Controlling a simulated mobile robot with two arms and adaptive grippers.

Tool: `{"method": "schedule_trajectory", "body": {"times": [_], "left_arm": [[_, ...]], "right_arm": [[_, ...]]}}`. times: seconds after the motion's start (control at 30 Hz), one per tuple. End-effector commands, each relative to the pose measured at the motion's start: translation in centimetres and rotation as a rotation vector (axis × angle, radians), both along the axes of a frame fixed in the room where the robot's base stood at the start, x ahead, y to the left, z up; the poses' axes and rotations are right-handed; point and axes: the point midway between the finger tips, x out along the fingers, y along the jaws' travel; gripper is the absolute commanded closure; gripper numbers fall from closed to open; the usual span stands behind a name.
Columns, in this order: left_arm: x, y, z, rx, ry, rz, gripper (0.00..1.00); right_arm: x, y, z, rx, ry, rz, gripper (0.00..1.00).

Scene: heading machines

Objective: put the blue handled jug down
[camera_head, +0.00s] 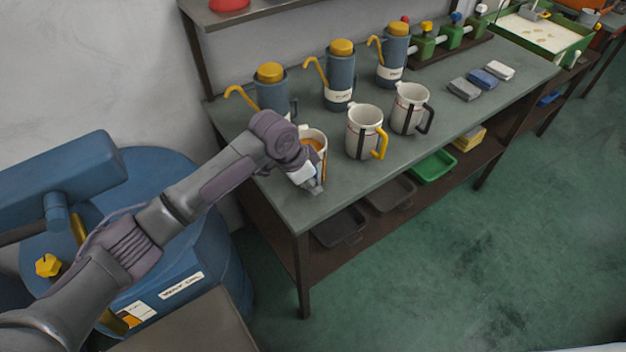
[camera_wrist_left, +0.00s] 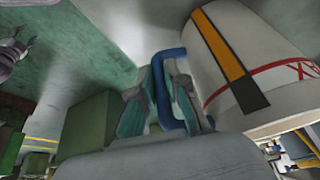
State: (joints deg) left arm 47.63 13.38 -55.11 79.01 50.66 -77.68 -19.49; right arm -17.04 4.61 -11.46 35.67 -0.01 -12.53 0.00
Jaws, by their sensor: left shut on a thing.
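The blue handled jug (camera_head: 316,140) is white with an orange and dark stripe. It is at the near left end of the grey-green bench (camera_head: 320,200), partly hidden behind my left gripper (camera_head: 312,183). In the left wrist view the jug (camera_wrist_left: 270,60) fills the upper right, and its blue handle (camera_wrist_left: 170,62) lies between the fingers of my left gripper (camera_wrist_left: 172,100), which is shut on it. I cannot tell whether the jug's base touches the bench top. My right gripper is not in view.
A white jug with a yellow handle (camera_head: 361,130) and one with a black handle (camera_head: 408,106) stand to the right. Several blue-grey cans with yellow lids (camera_head: 339,85) stand behind. The bench's near left corner is bare. A blue drum (camera_head: 190,245) is at left.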

Motion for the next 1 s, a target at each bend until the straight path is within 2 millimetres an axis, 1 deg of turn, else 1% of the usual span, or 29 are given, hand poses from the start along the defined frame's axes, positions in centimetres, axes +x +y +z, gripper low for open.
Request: {"method": "schedule_trajectory", "body": {"times": [0.13,0.27,0.3,0.37,0.4,0.43,0.67,0.8,0.87,0.97,1.0], "left_arm": [[0.0,0.0,0.1,-0.001,-0.002,-0.001,1.0],[0.0,-0.1,-0.3,-0.001,0.0,0.0,1.0],[0.0,0.0,-0.2,-0.001,0.0,0.0,0.8],[0.0,0.0,-0.2,0.0,0.0,0.0,0.7],[0.0,0.0,-0.2,0.0,0.0,0.0,0.63],[0.0,0.0,-0.2,0.0,0.0,0.0,0.61],[0.0,0.0,-0.2,0.0,0.0,0.0,0.61],[0.0,0.1,0.3,-0.002,-0.002,0.0,0.61],[-0.1,0.3,1.0,-0.002,-0.002,0.0,0.61],[-0.4,1.0,2.6,-0.002,-0.004,0.0,0.61],[-0.5,1.3,3.4,-0.002,-0.006,0.0,0.61]], "right_arm": [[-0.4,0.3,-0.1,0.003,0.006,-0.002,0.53],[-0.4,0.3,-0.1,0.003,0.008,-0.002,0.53],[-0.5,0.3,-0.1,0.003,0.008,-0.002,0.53],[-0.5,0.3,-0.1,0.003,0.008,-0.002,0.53],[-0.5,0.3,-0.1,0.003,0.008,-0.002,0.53],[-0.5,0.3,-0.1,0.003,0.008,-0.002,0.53],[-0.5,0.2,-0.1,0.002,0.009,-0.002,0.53],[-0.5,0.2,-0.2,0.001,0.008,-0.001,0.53],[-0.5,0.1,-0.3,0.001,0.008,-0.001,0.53],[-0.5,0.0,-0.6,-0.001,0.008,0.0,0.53],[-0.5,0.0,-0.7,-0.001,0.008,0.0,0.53]]}}
